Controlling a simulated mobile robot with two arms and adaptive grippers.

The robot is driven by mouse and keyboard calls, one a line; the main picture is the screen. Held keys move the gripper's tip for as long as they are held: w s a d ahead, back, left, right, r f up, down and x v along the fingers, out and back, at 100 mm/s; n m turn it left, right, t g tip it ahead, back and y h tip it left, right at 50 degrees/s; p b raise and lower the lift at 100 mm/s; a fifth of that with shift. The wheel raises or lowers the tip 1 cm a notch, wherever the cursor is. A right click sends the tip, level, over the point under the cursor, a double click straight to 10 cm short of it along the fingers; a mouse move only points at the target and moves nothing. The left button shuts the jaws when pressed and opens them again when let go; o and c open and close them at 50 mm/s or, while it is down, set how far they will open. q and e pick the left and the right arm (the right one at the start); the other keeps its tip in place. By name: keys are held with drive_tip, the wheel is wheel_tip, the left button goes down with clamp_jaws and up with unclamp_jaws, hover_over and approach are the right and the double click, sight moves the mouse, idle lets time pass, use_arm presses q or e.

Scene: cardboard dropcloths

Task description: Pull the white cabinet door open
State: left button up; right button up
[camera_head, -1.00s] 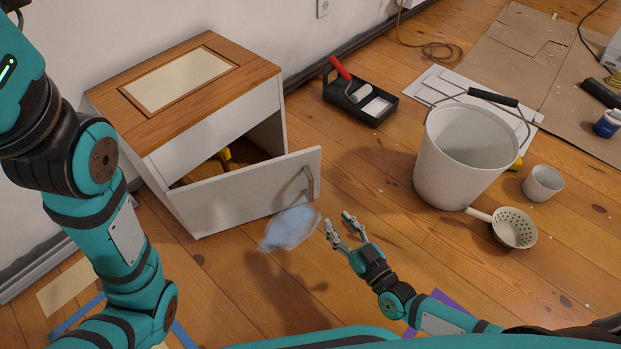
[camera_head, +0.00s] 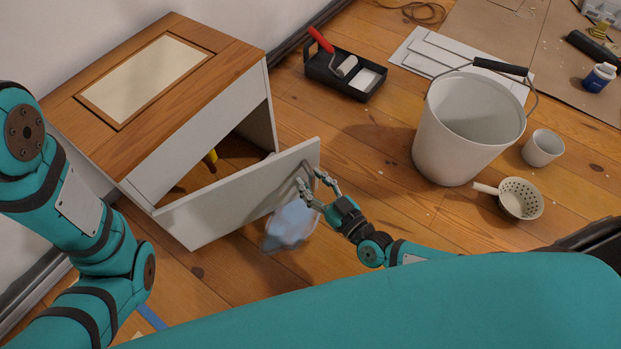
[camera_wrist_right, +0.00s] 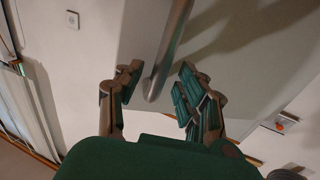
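The white cabinet door (camera_head: 240,198) stands partly open, its free edge swung out to the right of the cabinet (camera_head: 190,120). Its grey bar handle (camera_wrist_right: 167,52) is near that edge. My right gripper (camera_head: 312,181) is at the handle, and its fingers partly hide the handle in the head view. In the right wrist view, the handle runs between the two spread fingers (camera_wrist_right: 158,85), with gaps seen on both sides. My left arm comes in from the left, but its gripper is out of the frame.
A pale blue translucent object (camera_head: 290,224) lies on the floor below the door. A white bucket (camera_head: 465,145), a strainer (camera_head: 520,199) and a cup (camera_head: 542,148) stand to the right. A black paint tray (camera_head: 348,80) is behind.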

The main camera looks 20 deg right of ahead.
drive_tip(key=c, duration=0.8)
drive_tip(key=shift+s+a, duration=0.1)
